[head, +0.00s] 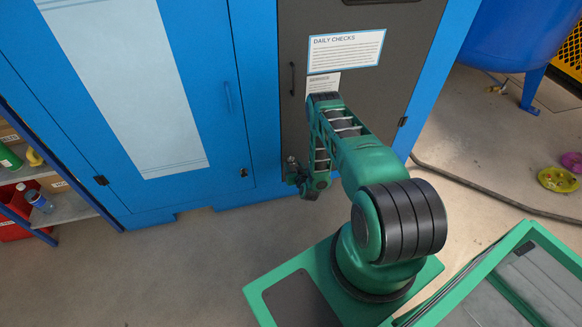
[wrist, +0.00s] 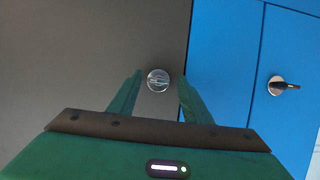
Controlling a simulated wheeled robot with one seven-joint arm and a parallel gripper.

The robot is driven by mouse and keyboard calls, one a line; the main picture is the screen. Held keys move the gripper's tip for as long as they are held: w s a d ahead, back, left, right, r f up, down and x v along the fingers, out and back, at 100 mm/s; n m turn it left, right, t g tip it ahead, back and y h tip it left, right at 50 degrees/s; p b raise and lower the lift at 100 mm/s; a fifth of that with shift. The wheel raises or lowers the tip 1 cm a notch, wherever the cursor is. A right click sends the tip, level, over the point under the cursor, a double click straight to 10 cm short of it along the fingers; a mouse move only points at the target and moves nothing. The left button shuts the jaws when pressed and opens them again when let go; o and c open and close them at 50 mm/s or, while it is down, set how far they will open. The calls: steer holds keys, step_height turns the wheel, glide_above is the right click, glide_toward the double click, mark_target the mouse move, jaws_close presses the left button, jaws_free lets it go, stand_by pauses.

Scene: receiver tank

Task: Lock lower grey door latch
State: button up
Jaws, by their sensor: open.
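The grey door (head: 345,95) stands in the blue cabinet front, with a black handle on its left side. Its lower latch (wrist: 158,81) shows in the wrist view as a round silver disc with a bar across it, roughly level in that view. My gripper (wrist: 160,76) is open, its two green fingers on either side of the latch. I cannot tell whether the fingers touch it. In the head view, my arm reaches down the grey door and the gripper end is at its lower left, largely hiding the latch.
A similar latch with a dark lever (wrist: 283,86) is on the blue door (head: 215,130) beside it; I see it low in the head view. A shelf (head: 60,212) stands at far left. A hose (head: 480,182) crosses the floor at right.

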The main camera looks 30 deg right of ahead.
steer(key=v, duration=1)
steer(key=shift+a+f, duration=0.1)
